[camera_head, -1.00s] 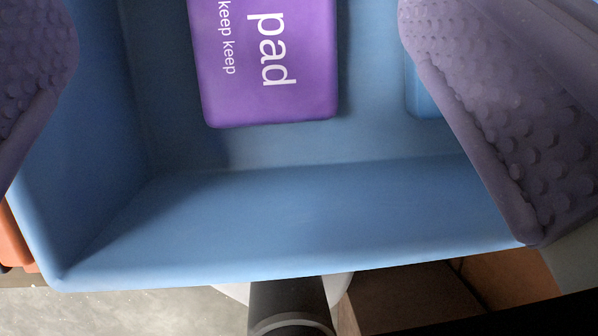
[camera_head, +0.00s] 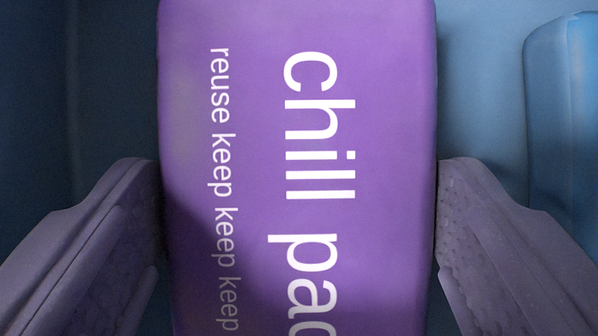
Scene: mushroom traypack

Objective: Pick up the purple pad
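The purple pad (camera_head: 385,150) fills the middle of the view, with white lettering that reads "chill pad" and "reuse keep keep keep" running down it. How high the pad is above the floor below cannot be told.
A blue tub (camera_head: 480,60) lies around and beneath the pad, with its left side in shadow. A lighter blue block or pad (camera_head: 565,110) lies to the right, a little apart from the purple pad and beyond my right finger.

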